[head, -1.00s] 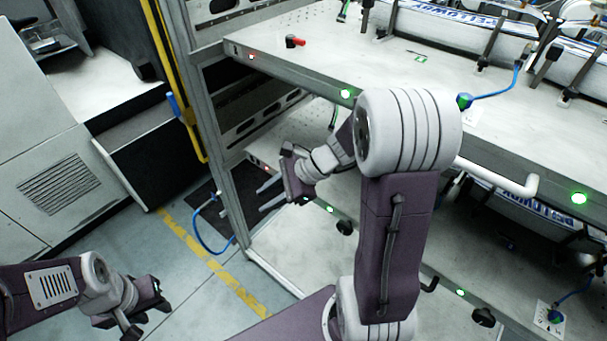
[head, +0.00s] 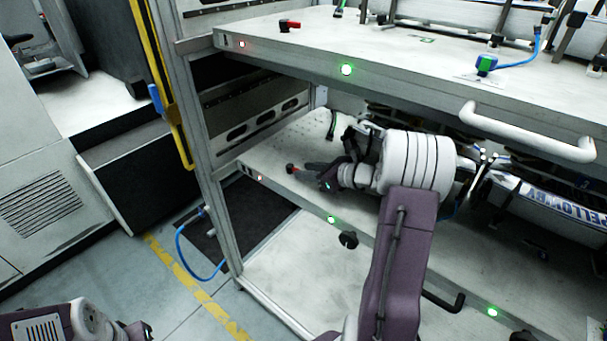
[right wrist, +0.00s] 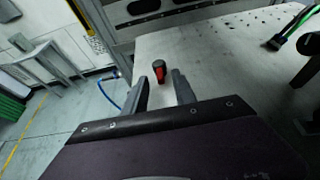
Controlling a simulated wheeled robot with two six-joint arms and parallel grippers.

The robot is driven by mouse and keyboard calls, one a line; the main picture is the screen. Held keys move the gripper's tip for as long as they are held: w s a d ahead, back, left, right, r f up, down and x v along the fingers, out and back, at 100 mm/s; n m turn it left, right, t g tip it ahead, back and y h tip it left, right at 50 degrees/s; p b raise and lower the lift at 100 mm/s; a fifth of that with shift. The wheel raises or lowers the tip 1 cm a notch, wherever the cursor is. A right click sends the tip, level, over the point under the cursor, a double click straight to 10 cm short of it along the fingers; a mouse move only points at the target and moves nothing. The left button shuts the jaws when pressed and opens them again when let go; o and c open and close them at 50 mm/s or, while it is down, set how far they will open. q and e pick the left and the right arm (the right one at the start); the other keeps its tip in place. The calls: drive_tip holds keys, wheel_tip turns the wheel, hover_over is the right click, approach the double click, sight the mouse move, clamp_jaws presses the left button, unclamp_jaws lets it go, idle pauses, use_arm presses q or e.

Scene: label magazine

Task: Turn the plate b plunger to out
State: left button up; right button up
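The lower plate (head: 285,202) carries a small upright knob (head: 291,168) with a black top and red side near its left front corner. I take this knob to be the plate b plunger. In the right wrist view the knob (right wrist: 159,70) stands ahead of my right gripper (right wrist: 161,84), in line with the gap between the fingers. The fingers are apart and empty. In the head view my right gripper (head: 310,168) is low over the lower plate, just right of the knob. My left gripper (head: 142,332) is at the lower left edge, partly cut off.
The upper plate (head: 300,45) overhangs my right arm and has a similar red and black knob (head: 289,25). A white handle (head: 530,135) sticks out at its front. Printed magazines (head: 560,210) lie right.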

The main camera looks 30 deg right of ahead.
sight(294, 168)
drive_tip(key=shift+x, duration=0.9)
clamp_jaws()
drive_tip(key=shift+d+r+n+y+p, duration=0.1)
drive_tip(key=shift+r+n+y+p, duration=0.15)
drive_tip(key=shift+p, duration=0.25)
drive_tip(key=n+g+y+p, duration=0.1)
drive_tip(key=p, duration=0.1)
drive_tip(key=w+d+n+g+y+p, duration=0.1)
drive_tip(key=n+y+p, duration=0.1)
drive_tip(key=p, duration=0.1)
drive_tip(key=shift+d+y, duration=0.15)
drive_tip(key=shift+y, duration=0.1)
drive_tip(key=shift+w+d+f+n+g+y+p, duration=0.1)
drive_tip(key=shift+w+d+n+g+y+p, duration=0.05)
drive_tip(key=shift+n+g+y+p, duration=0.4)
drive_tip(key=shift+w+d+f+n+g+y+p, duration=0.2)
drive_tip(key=shift+n+g+y+p, duration=0.25)
drive_tip(key=shift+n+g, duration=0.3)
